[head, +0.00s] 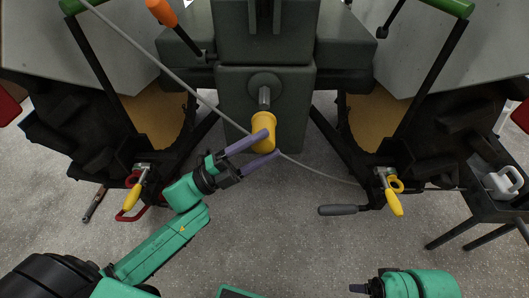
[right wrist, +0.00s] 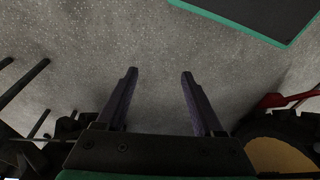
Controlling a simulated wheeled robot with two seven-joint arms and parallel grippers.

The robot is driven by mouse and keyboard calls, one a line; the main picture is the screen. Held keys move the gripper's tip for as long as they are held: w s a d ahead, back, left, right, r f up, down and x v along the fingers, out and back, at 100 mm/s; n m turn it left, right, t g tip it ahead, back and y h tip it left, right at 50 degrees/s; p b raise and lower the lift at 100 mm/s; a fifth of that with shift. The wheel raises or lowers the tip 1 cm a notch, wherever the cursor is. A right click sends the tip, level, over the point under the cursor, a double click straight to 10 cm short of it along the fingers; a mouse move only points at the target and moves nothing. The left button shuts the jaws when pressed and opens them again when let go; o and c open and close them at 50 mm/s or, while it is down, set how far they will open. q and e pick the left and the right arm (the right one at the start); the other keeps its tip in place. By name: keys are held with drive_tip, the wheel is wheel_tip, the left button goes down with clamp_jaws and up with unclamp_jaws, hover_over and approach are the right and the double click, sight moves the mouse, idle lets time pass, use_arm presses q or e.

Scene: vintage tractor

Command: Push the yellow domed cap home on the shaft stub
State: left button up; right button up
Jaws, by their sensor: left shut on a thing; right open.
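The yellow domed cap (head: 263,127) is at the middle of the head view, just below the grey shaft stub (head: 264,98) that sticks out of the tractor's rear housing. The cap's upper end meets or overlaps the lower end of the stub; I cannot tell how far it is on. My left gripper (head: 264,143) is shut on the cap, its purple fingers around its lower part. My right gripper (right wrist: 158,88) shows in the right wrist view, open and empty above the floor.
The tractor's dark housing (head: 263,35) fills the top middle. Lower link arms with yellow-handled pins (head: 133,198) (head: 394,202) stand on both sides. A dark cart (head: 500,207) with a white jug (head: 502,182) is at right.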

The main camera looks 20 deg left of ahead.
use_arm(q)
drive_tip(key=shift+w+a, duration=0.1)
drive_tip(key=shift+w, duration=0.15)
drive_tip(key=w+b, duration=0.1)
drive_tip(key=w, duration=0.2)
drive_tip(key=shift+w+a+b, duration=0.1)
drive_tip(key=shift+a+b, duration=0.3)
drive_tip(key=shift+w+a, duration=0.15)
drive_tip(key=shift+w, duration=0.45)
use_arm(e)
drive_tip(key=w+a+f+t+y, duration=0.1)
drive_tip(key=w+a+f+t, duration=0.2)
drive_tip(key=w+a+f, duration=0.1)
drive_tip(key=shift+a+f+n+y, duration=0.15)
drive_tip(key=shift+a+n+y, duration=0.15)
drive_tip(key=shift+a+y, duration=0.15)
use_arm(q)
drive_tip(key=w+a+b, duration=0.2)
drive_tip(key=w+b, duration=0.3)
drive_tip(key=w, duration=0.2)
drive_tip(key=shift+w, duration=0.3)
use_arm(e)
drive_tip(key=shift+f, duration=2.3)
use_arm(q)
drive_tip(key=o, duration=1.4)
use_arm(e)
drive_tip(key=shift+r, duration=0.15)
